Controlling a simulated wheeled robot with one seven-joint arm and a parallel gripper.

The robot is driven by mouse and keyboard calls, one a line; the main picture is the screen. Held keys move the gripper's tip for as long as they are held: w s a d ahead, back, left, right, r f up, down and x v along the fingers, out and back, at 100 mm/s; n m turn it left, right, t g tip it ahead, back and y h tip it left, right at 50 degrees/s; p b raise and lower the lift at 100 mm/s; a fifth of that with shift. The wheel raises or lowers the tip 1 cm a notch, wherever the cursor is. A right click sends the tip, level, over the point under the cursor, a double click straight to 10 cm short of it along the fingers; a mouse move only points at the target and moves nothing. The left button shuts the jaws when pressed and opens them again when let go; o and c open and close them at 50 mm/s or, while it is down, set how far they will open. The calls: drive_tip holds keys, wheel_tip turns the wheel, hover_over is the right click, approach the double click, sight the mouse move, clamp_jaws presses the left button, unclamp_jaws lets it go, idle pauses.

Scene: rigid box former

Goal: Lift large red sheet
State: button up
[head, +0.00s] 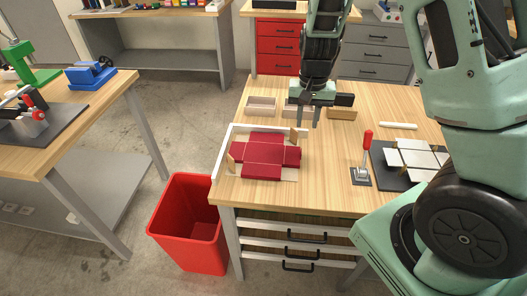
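The large red sheet (264,153) lies flat near the left end of the wooden workbench, inside a white corner frame (222,140). It is cross-shaped with crease lines, and a pale board shows under its edges. Small wooden blocks (294,137) stand at its edges. My gripper (308,118) points down above the bench, behind and to the right of the red sheet and apart from it. Its two fingers look spread with nothing visible between them, though they are small in view.
Shallow boxes (262,106) stand in a row at the bench's back, close to my gripper. A red-handled toggle clamp (363,160) and a dark mat with pale panels (410,157) are at the right. A red bin (190,225) stands on the floor. The bench middle is clear.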

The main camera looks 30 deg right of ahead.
drive_tip(key=shift+w+d+f+p, duration=0.15)
drive_tip(key=shift+f+p, duration=0.4)
drive_tip(key=shift+f, duration=2.75)
drive_tip(key=shift+w+a+f+p, duration=0.1)
drive_tip(key=shift+f+p, duration=0.4)
drive_tip(key=shift+f, duration=2.8)
clamp_jaws()
